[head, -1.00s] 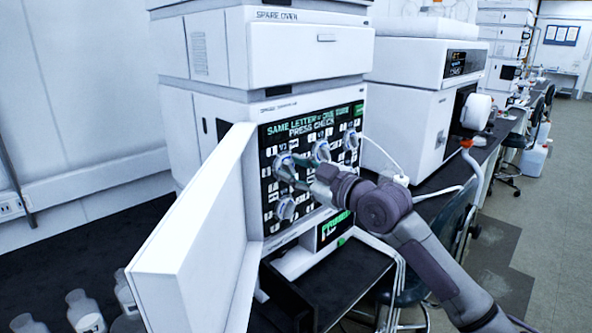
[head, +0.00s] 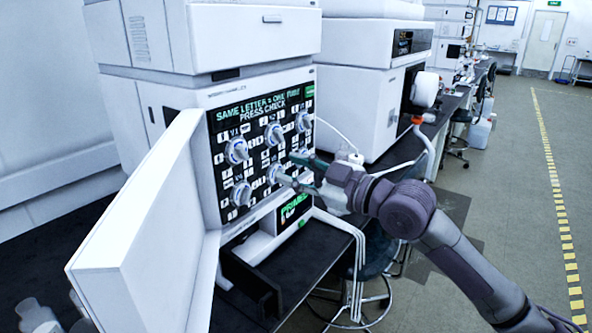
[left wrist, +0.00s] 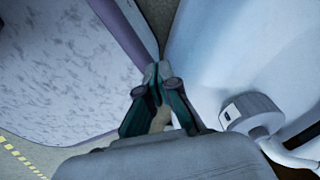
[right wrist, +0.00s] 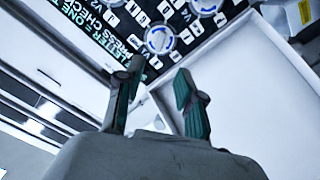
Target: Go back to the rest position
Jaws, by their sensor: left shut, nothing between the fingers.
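My right gripper (head: 285,172) is open and empty in front of the lower part of the black valve panel (head: 222,143). In the right wrist view its two fingertips (right wrist: 158,70) stand apart, with white round knobs and the panel beyond them. The panel carries several knobs, one of them at its upper left (head: 236,150), and green lettering that says to press check. My left gripper (left wrist: 158,74) shows only in the left wrist view. Its fingertips meet with nothing between them, near pale surfaces. The left arm is not in the head view.
A white door (head: 150,225) stands open left of the panel. A small green-lit display (head: 294,208) sits below it. A black bench (head: 325,250) edge and a stool (head: 365,265) are under my right arm. Another white instrument (head: 365,100) stands behind. Open floor lies at right.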

